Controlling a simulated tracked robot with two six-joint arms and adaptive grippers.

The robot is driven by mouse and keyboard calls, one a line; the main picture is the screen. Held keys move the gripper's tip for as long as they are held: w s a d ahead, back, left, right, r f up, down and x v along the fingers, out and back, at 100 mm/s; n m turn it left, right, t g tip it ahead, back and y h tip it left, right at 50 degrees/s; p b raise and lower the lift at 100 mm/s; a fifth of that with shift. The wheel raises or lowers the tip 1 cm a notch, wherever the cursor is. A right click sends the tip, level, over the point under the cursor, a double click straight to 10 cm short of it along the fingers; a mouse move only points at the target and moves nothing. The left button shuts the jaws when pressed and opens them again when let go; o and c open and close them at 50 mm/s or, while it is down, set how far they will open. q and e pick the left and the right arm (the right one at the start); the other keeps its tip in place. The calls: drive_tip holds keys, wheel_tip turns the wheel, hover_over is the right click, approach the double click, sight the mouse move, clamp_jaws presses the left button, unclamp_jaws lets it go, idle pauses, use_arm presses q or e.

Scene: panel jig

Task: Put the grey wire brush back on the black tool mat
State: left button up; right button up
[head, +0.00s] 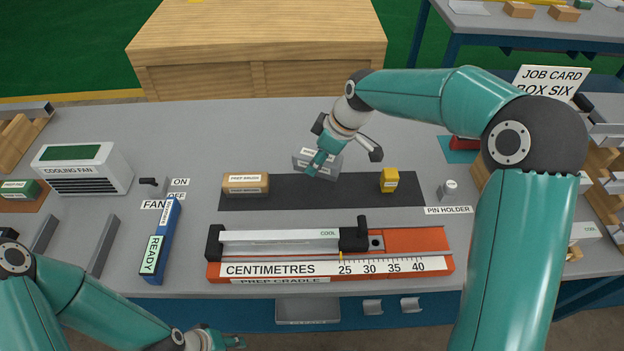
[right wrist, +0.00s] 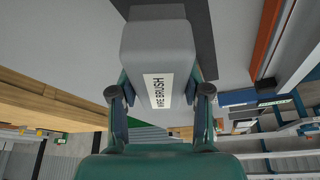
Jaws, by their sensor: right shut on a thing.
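The grey wire brush (head: 330,170) is a block with a white label, at the back edge of the black tool mat (head: 340,194). My right gripper (head: 319,157) is shut on it. In the right wrist view the wire brush (right wrist: 158,60) sits between both fingers of the right gripper (right wrist: 160,100), its label readable. The mat (right wrist: 203,40) shows behind the brush there. I cannot tell how high the brush is above the mat. My left gripper (head: 225,341) is low at the bottom edge, its jaws too small to read.
A tan prep brush (head: 246,184) lies on the mat's left and a yellow block (head: 389,180) on its right. The mat between them is bare. The orange prep cradle (head: 420,240) lies in front, a pin holder (head: 448,190) to the right, a cooling fan (head: 82,168) at left.

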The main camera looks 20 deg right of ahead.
sight(333, 160)
drive_tip(key=shift+f, duration=3.6)
drive_tip(key=o, duration=1.1)
drive_tip(key=v, duration=1.1)
drive_tip(key=shift+s+d+r, duration=0.1)
drive_tip(key=shift+d+r, duration=0.05)
drive_tip(key=shift+r, duration=0.2)
drive_tip(key=shift+s+r, duration=0.1)
drive_tip(key=shift+r, duration=0.05)
